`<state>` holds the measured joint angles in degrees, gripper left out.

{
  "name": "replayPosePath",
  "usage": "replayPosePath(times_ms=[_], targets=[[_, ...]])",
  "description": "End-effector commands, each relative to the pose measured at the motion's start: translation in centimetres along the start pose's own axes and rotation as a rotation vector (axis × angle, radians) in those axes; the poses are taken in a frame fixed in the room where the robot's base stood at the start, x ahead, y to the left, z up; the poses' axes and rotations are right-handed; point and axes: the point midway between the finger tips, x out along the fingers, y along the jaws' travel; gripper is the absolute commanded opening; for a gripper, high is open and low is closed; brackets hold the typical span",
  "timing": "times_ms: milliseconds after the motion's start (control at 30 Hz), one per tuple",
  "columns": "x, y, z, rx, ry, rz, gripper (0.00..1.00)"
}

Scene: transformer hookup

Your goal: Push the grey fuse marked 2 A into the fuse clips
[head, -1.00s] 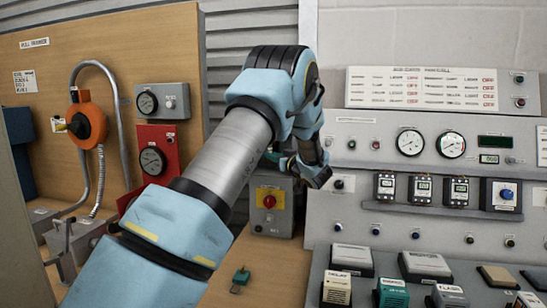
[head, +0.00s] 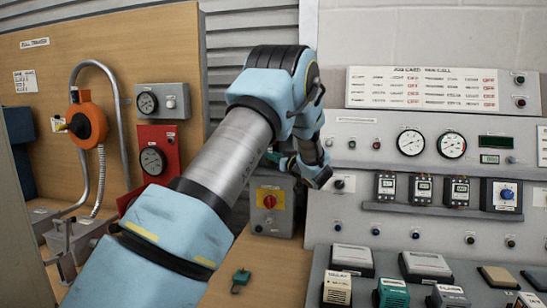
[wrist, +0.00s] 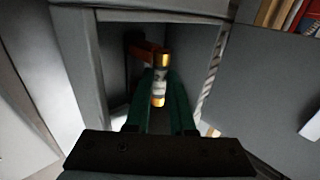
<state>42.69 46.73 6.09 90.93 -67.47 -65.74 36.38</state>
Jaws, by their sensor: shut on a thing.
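In the wrist view, the fuse (wrist: 160,82) has a pale grey body with dark print too blurred to read and brass-coloured end caps. My gripper (wrist: 160,92) is shut on it, with one green finger on each side. The fuse stands roughly upright in the picture, in front of a grey box-like recess. An orange-brown part (wrist: 139,47) shows just behind its upper end; I cannot tell whether this is a fuse clip or whether the fuse touches it. In the head view, my wrist hides the fuse and the clips.
Grey walls of the recess (wrist: 93,60) stand close around my fingers. In the head view, a grey box with a red knob (head: 269,201) is just below my wrist. A panel of meters (head: 411,143) stands to the right. A small green padlock-like item (head: 241,277) lies on the wooden bench.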

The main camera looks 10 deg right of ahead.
Motion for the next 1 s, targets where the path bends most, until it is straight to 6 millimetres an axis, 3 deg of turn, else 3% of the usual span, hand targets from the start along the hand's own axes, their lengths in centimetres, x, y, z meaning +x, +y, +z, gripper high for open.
replayPosePath(times_ms=[33,600,633,900,1000], targets=[[-0.5,0.7,-0.2,-0.005,0.0,0.015,0.0],[-0.6,1.1,-0.3,-0.007,0.0,0.021,0.0],[-0.6,1.1,-0.3,-0.007,0.0,0.021,0.24],[-0.9,0.9,-0.3,-0.007,0.0,0.022,0.54],[-1.5,0.4,-0.3,-0.008,0.0,0.022,0.56]])
